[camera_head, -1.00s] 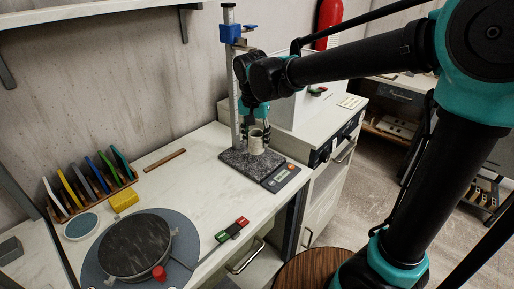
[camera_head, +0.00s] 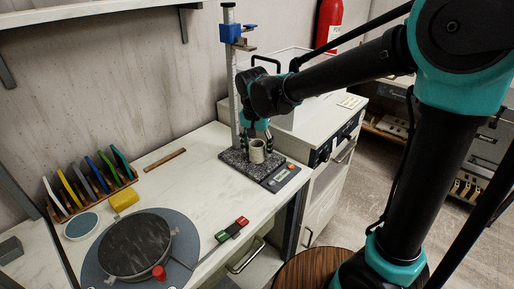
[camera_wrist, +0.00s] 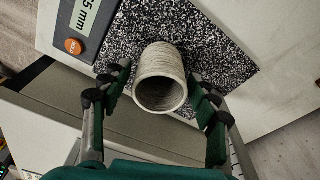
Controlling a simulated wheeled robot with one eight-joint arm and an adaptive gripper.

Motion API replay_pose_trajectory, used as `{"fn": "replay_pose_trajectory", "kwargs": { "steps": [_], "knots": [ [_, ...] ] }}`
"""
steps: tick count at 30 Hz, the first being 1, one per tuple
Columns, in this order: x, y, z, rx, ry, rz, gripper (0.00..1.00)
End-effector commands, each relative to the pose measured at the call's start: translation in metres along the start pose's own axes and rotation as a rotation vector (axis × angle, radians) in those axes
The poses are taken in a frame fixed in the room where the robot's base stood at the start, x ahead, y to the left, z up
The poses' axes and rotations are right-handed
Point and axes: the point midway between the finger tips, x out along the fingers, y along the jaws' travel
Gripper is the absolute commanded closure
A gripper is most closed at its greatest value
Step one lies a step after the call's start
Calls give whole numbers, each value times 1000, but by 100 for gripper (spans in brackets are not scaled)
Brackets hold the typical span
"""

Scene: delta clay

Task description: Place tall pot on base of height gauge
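The tall pot (camera_head: 257,152) is a pale, ribbed, hollow cylinder. It stands upright on the speckled dark base (camera_head: 232,156) of the height gauge (camera_head: 236,95). In the wrist view the pot (camera_wrist: 160,88) shows its open mouth, with the speckled base (camera_wrist: 215,62) around it. My gripper (camera_head: 258,143) points down over the base, with its fingers on either side of the pot. In the wrist view my gripper (camera_wrist: 160,72) is open, with narrow gaps between the fingertips and the pot's sides. The pot's underside is hidden.
The gauge's display panel (camera_head: 281,177) is at the base's front right. A white box (camera_head: 300,103) stands behind my gripper. The counter between is mostly clear.

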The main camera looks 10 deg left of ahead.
Motion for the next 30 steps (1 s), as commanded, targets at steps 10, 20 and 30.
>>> {"fn": "replay_pose_trajectory", "kwargs": {
  "steps": [10, 20, 30],
  "knots": [
    [-2, 0, 0, 0, 0, 0, 35],
    [-52, 0, 0, 0, 0, 0, 35],
    [-110, 0, 0, -1, 0, 0, 35]
  ]
}}
